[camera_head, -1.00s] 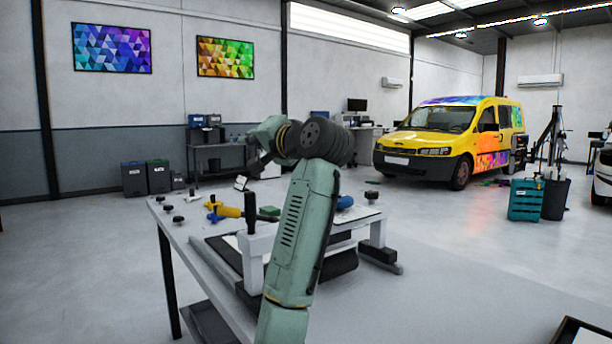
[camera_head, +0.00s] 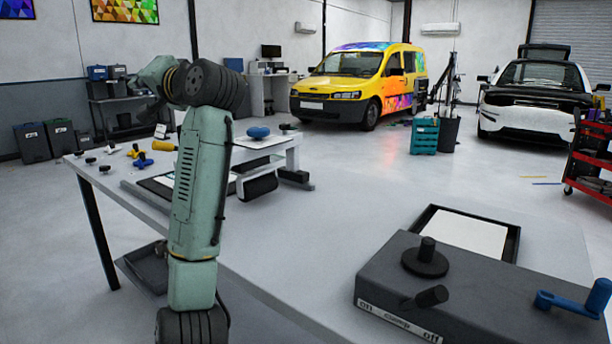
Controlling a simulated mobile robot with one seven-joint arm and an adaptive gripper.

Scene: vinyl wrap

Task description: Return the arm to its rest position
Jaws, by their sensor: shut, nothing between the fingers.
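My pale green arm (camera_head: 200,185) rises in the left part of the head view from a dark ribbed joint at the bottom edge. At its top it bends at a dark ribbed elbow, and the forearm points away to the left. My gripper (camera_head: 155,110) shows only as a small dark shape beyond the forearm, partly hidden by it. It is shut and empty, in the air past the table, and touches nothing that I can see.
A grey worktable (camera_head: 110,185) holds yellow and blue tools, black knobs and a white-framed press (camera_head: 275,160). A dark control box (camera_head: 440,285) with knobs and a blue crank (camera_head: 575,298) is at front right, by a black-rimmed tray (camera_head: 470,230). A yellow van (camera_head: 350,85) stands behind.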

